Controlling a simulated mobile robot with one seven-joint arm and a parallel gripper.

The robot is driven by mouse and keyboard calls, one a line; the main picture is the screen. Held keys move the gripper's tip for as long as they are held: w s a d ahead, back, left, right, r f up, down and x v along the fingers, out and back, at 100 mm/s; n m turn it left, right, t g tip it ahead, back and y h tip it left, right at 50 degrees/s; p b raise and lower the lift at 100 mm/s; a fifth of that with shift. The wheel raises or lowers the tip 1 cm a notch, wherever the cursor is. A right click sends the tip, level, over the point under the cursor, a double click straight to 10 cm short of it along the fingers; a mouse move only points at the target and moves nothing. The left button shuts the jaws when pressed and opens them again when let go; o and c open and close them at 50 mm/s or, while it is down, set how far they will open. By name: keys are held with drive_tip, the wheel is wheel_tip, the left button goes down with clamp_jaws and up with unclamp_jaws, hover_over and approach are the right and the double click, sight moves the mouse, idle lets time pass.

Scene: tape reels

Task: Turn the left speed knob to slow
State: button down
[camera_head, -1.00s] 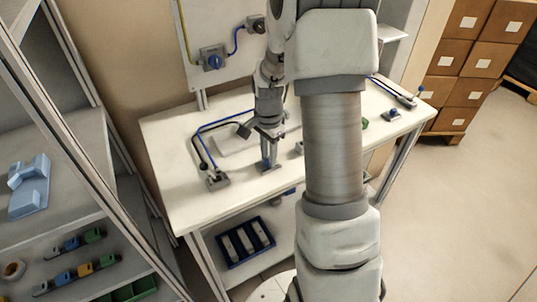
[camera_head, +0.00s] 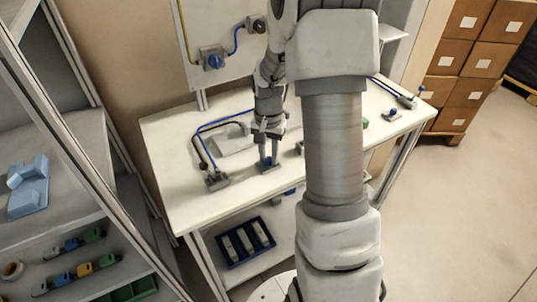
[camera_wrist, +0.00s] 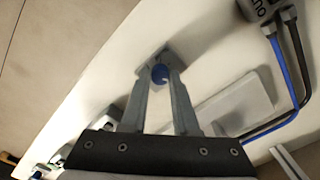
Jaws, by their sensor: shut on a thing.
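The blue knob (camera_wrist: 159,73) sits on a small grey base plate (camera_wrist: 150,52) on the white table. In the wrist view my gripper (camera_wrist: 159,76) points at it, with one finger on each side of the knob, shut on it. In the head view my gripper (camera_head: 268,159) reaches down onto the same knob and its base (camera_head: 266,168) near the table's front edge. The fingers partly hide the knob there. Any speed markings are too small to read.
A pale flat plate (camera_head: 232,142) lies behind. Another blue knob (camera_head: 214,61) is on the upright panel. A second small blue-topped device (camera_head: 391,115) is at the right.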

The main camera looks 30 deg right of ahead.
sight(268, 159)
drive_tip(key=n, duration=1)
drive_tip(key=shift+n+p, duration=0.75)
drive_tip(key=shift+n, duration=1.35)
drive_tip(key=c, duration=0.7)
unclamp_jaws()
wheel_tip(268, 159, up, 18)
drive_tip(key=shift+f+p, duration=0.25)
drive_tip(key=shift+p, duration=0.45)
